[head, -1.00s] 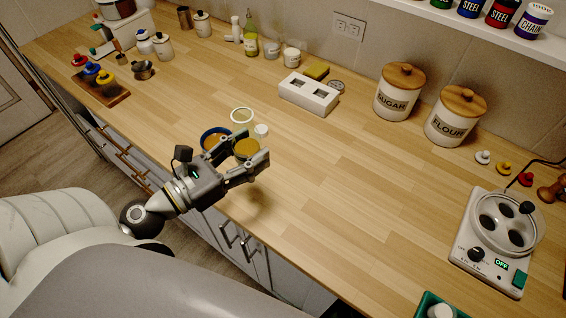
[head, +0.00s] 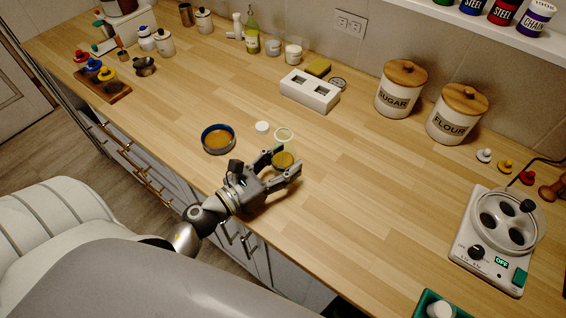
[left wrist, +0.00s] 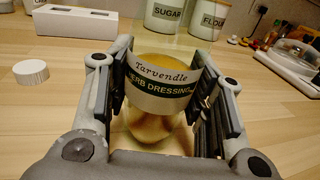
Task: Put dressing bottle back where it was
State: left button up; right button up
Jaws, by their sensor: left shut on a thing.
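The dressing bottle (head: 284,160) is clear, with amber contents low down and a pale round rim above. In the left wrist view its label (left wrist: 162,82) reads "Tarvendle Herb Dressing". My left gripper (head: 288,163) is shut on its sides, over the front part of the counter. Whether its base touches the wood is hard to tell. A white cap (head: 262,127) lies on the counter to its left; it also shows in the left wrist view (left wrist: 30,72). A blue bowl (head: 204,143) holding amber liquid stands further left. My right gripper is out of view.
A white holder with square openings (head: 308,97) stands behind the bottle. Sugar (head: 397,101) and flour (head: 453,124) canisters stand at the back right. A hot-plate-like appliance (head: 474,256) is at the right. The counter (head: 370,210) between is bare.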

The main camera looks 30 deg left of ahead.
pick_arm(q)
jog(key=shift+r, duration=0.1)
jog(key=shift+f, duration=0.2)
jog(key=o, duration=1.3)
jog(key=shift+o, duration=0.2)
